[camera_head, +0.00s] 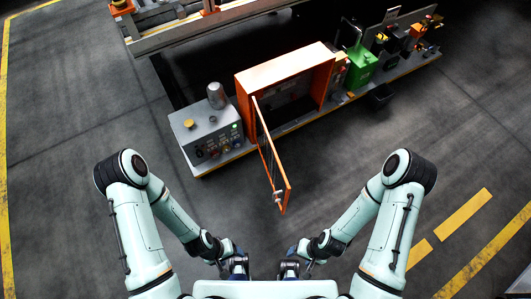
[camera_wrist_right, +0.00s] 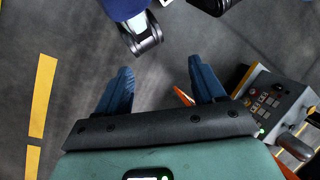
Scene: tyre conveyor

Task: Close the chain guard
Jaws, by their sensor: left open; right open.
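The chain guard is an orange box (camera_head: 287,66) with its door (camera_head: 271,158) swung wide open toward me. The door hangs from the box's left side, and a small handle (camera_head: 278,197) shows near its free end. My left gripper (camera_head: 238,268) and right gripper (camera_head: 289,268) are low in the head view, close together, both apart from the door. In the right wrist view my right gripper (camera_wrist_right: 160,68) is open, with nothing between its blue fingers.
A grey control box (camera_head: 207,135) with buttons stands left of the guard; it also shows in the right wrist view (camera_wrist_right: 275,105). A green machine part (camera_head: 360,68) stands to the right. The floor between my arms and the door is clear.

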